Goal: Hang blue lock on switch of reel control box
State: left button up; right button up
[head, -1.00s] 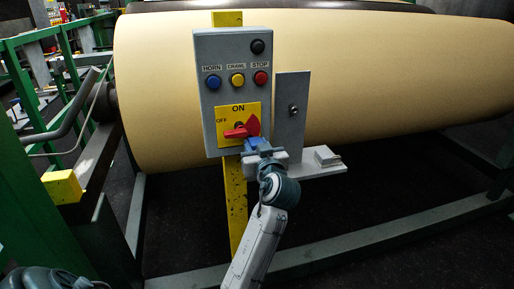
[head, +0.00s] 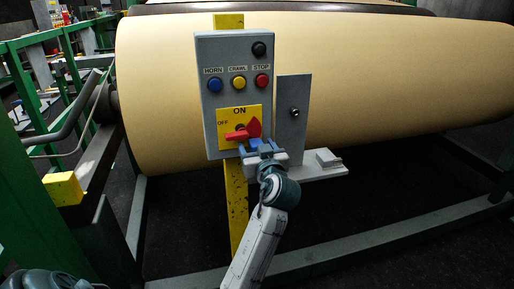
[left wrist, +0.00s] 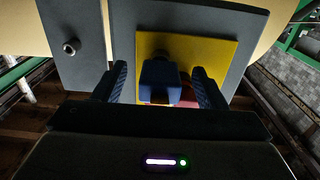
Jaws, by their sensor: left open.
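The grey reel control box (head: 208,125) carries a yellow ON/OFF plate (head: 226,113) with a red switch (head: 238,134). The blue lock (head: 252,145) is at the lower right of the switch, against the plate. In the left wrist view the lock (left wrist: 160,82) sits between the two fingers of my open left gripper (left wrist: 162,86), with a gap on each side. My left gripper also shows in the head view (head: 262,148), just below the switch. The red switch (left wrist: 188,90) is partly hidden behind the lock. I cannot see whether the shackle passes through the switch. My right gripper is not in view.
A grey upright plate (head: 291,115) stands just right of the box, with a grey ledge (head: 322,172) below it. A yellow post (head: 236,200) supports the box. A large cream roll (head: 400,80) fills the background. Green railings (head: 30,130) are at left.

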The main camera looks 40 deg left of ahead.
pick_arm(q)
jog(key=b+v, duration=0.1)
jog(key=v, duration=0.6)
dwell(0.7)
dwell(0.4)
